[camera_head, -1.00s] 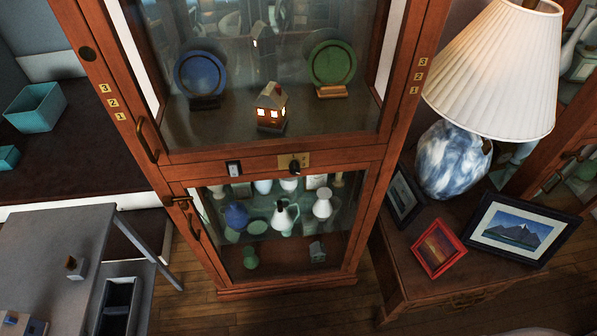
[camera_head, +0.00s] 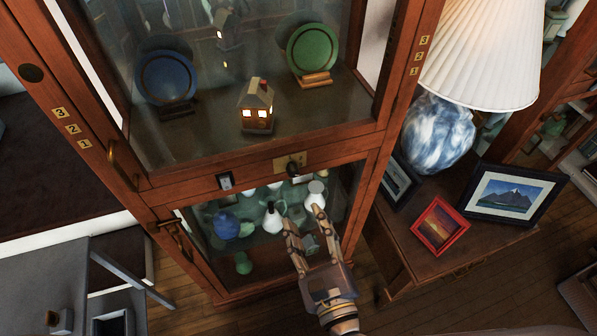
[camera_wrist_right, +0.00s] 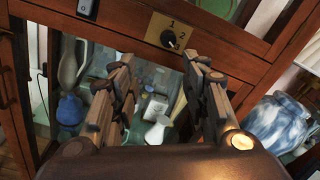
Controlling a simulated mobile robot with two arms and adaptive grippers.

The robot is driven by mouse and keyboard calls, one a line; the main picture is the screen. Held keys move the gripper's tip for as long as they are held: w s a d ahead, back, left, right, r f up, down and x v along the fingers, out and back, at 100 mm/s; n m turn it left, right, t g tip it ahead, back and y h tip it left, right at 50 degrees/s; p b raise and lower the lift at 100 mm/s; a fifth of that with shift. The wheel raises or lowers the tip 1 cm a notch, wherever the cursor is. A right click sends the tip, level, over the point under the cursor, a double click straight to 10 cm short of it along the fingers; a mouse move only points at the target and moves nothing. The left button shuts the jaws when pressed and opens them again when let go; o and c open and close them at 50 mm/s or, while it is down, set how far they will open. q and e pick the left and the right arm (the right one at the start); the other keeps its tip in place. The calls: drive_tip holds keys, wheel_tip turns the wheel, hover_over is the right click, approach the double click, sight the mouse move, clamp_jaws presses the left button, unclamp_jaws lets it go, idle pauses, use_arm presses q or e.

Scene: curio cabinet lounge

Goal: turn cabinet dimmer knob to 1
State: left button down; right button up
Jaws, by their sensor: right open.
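The dimmer knob (camera_head: 292,168) is small and black, on a brass plate (camera_head: 281,163) on the cabinet's wooden rail between the upper and lower glass sections. In the right wrist view the knob (camera_wrist_right: 169,39) shows near the top, with the numbers 1 and 2 printed on the plate (camera_wrist_right: 155,29). I cannot tell which number it points to. My right gripper (camera_head: 302,215) is open and empty, in front of the lower glass and below the knob. In its wrist view the two fingers (camera_wrist_right: 159,56) are apart, with the knob beyond their tips. My left gripper is not in view.
A rocker switch (camera_head: 225,181) is left of the knob on the same rail. A brass door handle (camera_head: 121,166) sticks out at left. To the right, a side table (camera_head: 412,261) holds a lamp (camera_head: 438,133) and a red picture frame (camera_head: 440,226).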

sight(294, 175)
drive_tip(key=shift+m, duration=0.6)
drive_tip(key=p+x, duration=0.1)
drive_tip(key=x, duration=0.2)
drive_tip(key=r+p+x, duration=0.1)
drive_tip(key=x, duration=0.2)
drive_tip(key=r+p+x, duration=0.1)
drive_tip(key=x, duration=0.2)
drive_tip(key=shift+w+d+p, duration=0.15)
drive_tip(key=shift+w+p, duration=0.25)
drive_tip(key=shift+w, duration=0.4)
drive_tip(key=shift+w+f, duration=0.1)
clamp_jaws()
